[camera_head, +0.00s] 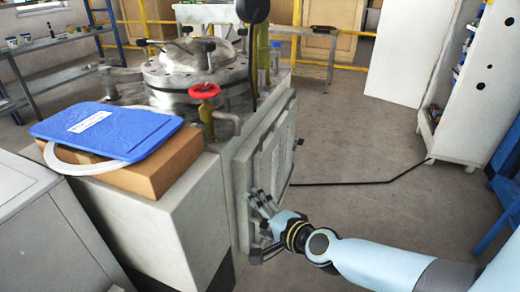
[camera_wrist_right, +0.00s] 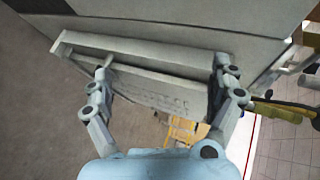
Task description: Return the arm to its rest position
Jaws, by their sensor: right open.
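My right arm (camera_head: 390,268) comes in from the lower right of the head view, and its gripper (camera_head: 262,205) is at the grey panel (camera_head: 270,155) on the side of the machine. My left gripper is not in view.
A blue tray (camera_head: 108,130) lies on a brown box (camera_head: 150,178) on the machine's top. A red handwheel (camera_head: 204,91) stands beside a round metal lid (camera_head: 190,65). A black rod or cable (camera_head: 350,183) crosses the floor. Open floor (camera_head: 360,140) lies right of the machine; a white cabinet (camera_head: 475,100) stands beyond.

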